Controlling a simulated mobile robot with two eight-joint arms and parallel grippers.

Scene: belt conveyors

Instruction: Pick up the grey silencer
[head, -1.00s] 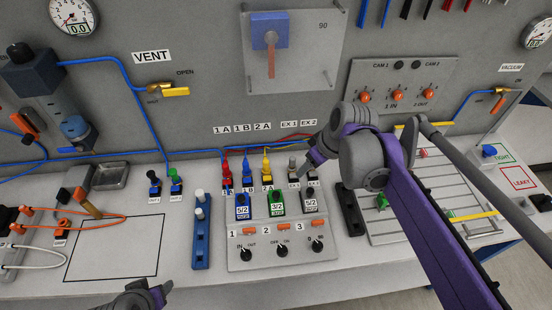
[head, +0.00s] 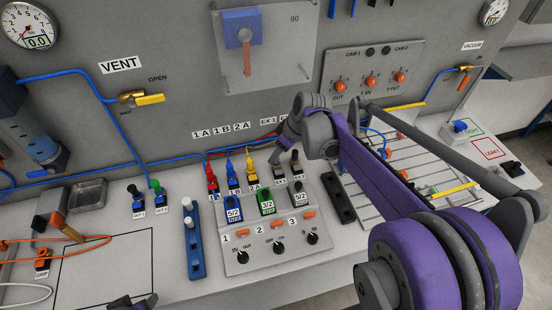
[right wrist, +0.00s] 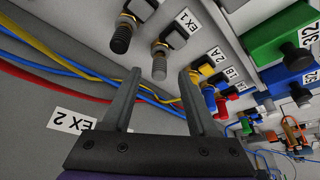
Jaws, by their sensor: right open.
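The grey silencer (right wrist: 159,66) shows in the right wrist view as a small ribbed grey cylinder on a black-and-brass fitting near an EX 1 label. A darker, near-black silencer (right wrist: 121,38) sits on the neighbouring fitting to its left. My right gripper (right wrist: 158,90) is open and empty, with the grey silencer ahead of the gap between its fingers and apart from them. In the head view my right gripper (head: 282,146) is at the EX fittings and hides part of them. My left gripper (head: 135,303) is cut off at the bottom edge.
Red, blue and yellow plugs (head: 231,175) with tubes stand left of the silencers. Tubes (right wrist: 80,80) run along the wall close to my right fingers. The valve panel (head: 240,260) and a blue holder (head: 194,245) are in front.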

